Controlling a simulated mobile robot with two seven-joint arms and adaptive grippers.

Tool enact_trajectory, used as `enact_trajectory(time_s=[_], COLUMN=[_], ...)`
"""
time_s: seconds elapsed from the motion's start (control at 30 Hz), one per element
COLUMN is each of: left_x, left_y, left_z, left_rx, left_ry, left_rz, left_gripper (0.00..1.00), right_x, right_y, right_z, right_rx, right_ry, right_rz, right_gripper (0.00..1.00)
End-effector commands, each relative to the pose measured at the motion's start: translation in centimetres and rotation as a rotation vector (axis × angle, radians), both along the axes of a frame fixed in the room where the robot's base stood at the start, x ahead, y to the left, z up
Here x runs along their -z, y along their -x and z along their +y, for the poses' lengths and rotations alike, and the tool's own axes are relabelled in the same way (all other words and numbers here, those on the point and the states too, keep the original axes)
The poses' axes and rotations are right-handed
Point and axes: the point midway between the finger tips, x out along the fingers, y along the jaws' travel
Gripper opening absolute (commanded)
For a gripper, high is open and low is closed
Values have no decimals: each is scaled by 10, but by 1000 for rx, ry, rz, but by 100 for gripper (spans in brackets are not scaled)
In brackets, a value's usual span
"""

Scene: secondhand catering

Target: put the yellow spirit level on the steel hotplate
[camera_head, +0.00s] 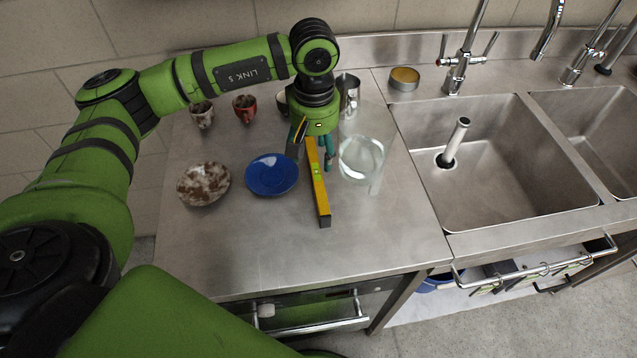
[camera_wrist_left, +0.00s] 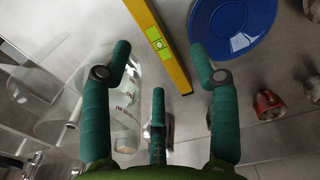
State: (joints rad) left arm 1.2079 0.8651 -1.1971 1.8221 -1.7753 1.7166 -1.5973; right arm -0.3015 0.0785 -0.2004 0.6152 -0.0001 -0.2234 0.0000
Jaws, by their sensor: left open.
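The yellow spirit level (camera_head: 318,185), with a green vial and a dark end cap, lies lengthwise on the steel worktop, between the blue plate and the glass jar. In the left wrist view the yellow spirit level (camera_wrist_left: 161,45) runs from the top edge to between the finger tips. My left gripper (camera_head: 312,150) is open over the level's far end, its fingers apart on either side; contact cannot be told. The far end is partly hidden by the gripper. The bare steel top (camera_head: 270,240) sits above an oven-like front; no separate hotplate can be made out. My right gripper is not in view.
The blue plate (camera_head: 272,174) and a mottled plate (camera_head: 203,184) are left of the level. The clear glass jar (camera_head: 361,160) stands close on its right. Cups (camera_head: 244,108) and a steel pitcher (camera_head: 348,93) stand behind. A sink (camera_head: 500,165) is at right. The front of the worktop is clear.

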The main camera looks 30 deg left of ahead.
Motion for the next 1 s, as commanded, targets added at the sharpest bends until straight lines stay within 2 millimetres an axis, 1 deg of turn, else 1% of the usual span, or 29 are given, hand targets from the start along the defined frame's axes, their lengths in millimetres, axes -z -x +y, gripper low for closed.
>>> enact_trajectory(time_s=[0.03, 0.1, 0.17, 0.27, 0.4, 0.5, 0.6, 0.7, 0.93, 0.97, 1.0], left_x=[9, 11, 15, 23, 38, 53, 69, 77, 80, 79, 79], left_y=[0, 0, 0, 0, -2, -5, -6, -6, -6, -6, -6], left_z=[0, 0, 0, -1, -2, -4, -4, -4, -4, -4, -4], left_rx=[0, -1, -1, 0, -1, -1, -1, 0, 0, 0, 0], left_ry=[1, 0, 0, 0, -1, 1, 0, 1, 1, 1, 1], left_rz=[-1, 0, 1, 4, 4, 6, 4, 1, -1, -1, -1], left_gripper=[61, 61, 61, 61, 61, 61, 61, 61, 61, 53, 37], right_x=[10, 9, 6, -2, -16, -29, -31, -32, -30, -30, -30], right_y=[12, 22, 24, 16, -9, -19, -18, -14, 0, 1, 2], right_z=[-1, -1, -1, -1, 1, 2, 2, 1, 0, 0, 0], right_rx=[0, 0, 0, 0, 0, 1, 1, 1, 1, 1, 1], right_ry=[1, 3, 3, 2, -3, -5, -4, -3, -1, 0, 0], right_rz=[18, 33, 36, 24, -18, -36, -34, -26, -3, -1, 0], right_gripper=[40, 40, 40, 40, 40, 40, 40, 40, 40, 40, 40])
